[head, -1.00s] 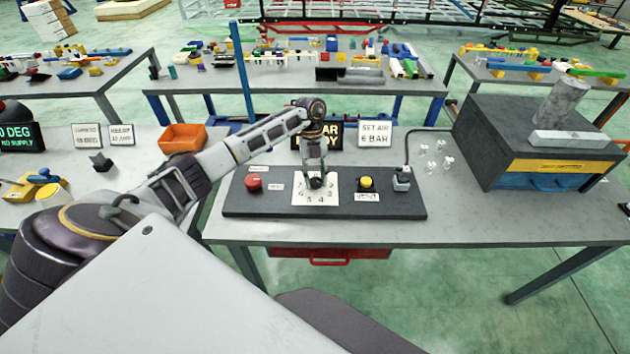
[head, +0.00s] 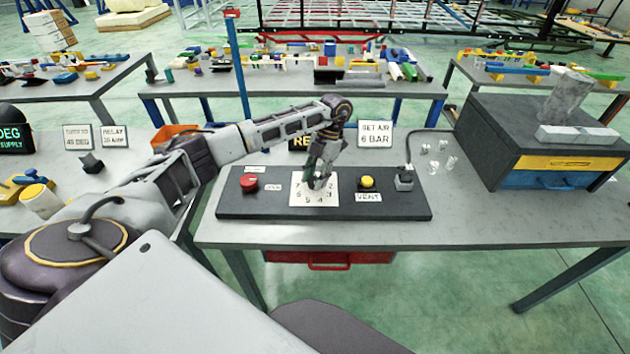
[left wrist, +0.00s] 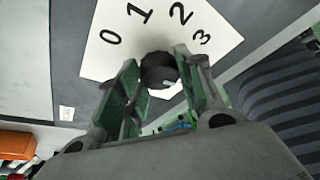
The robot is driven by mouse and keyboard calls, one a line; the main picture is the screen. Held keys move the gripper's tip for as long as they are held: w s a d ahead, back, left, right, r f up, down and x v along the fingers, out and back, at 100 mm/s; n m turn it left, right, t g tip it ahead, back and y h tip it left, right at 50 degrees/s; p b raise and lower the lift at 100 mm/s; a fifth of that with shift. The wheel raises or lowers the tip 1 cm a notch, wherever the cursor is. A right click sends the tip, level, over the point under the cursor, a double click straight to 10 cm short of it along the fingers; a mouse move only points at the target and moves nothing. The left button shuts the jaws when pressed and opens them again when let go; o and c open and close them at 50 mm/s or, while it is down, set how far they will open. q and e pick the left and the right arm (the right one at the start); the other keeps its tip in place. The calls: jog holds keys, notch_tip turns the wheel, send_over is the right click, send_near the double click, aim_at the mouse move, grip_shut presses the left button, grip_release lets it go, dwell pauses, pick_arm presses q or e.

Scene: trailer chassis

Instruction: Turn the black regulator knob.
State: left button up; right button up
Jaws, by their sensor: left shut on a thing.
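The black regulator knob (left wrist: 158,72) stands in the middle of a white dial card (left wrist: 100,55) with numbers around it. In the left wrist view the digits 0, 1, 2 and 3 show, and a small light mark is on the knob. In the head view the dial card (head: 299,200) lies on the dark panel, and the gripper largely hides the knob. My left gripper (head: 318,183) reaches down over it, tilted. In the left wrist view my left gripper's fingers (left wrist: 160,75) are closed on the knob's two sides. My right gripper is not in view.
The dark panel (head: 400,211) also carries a red button (head: 249,183), a yellow button (head: 367,182) above a VENT label, and a grey fitting with a hose (head: 404,180). A sign (head: 375,134) reads SET AIR 6 BAR. A dark box (head: 490,135) stands at right.

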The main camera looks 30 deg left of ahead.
pick_arm(q)
jog(key=m+y+b, duration=0.1)
jog(key=m, duration=0.1)
jog(key=shift+m, duration=0.4)
jog(key=m+t+y+b, duration=0.1)
jog(key=m, duration=0.2)
jog(key=shift+d+m, duration=0.1)
jog(key=shift+m, duration=0.2)
jog(key=m+t+y+b, duration=0.1)
jog(key=m, duration=0.3)
jog(key=shift+s+d+b, duration=0.1)
jog(key=shift+b, duration=0.25)
jog(key=shift+m+t+y, duration=0.3)
jog(key=shift+m+t, duration=0.1)
jog(key=shift+m, duration=0.8)
jog(key=o, duration=1)
jog(key=shift+b, duration=0.3)
jog(key=shift+s, duration=0.1)
jog(key=shift+v, duration=0.85)
jog(key=v, duration=1)
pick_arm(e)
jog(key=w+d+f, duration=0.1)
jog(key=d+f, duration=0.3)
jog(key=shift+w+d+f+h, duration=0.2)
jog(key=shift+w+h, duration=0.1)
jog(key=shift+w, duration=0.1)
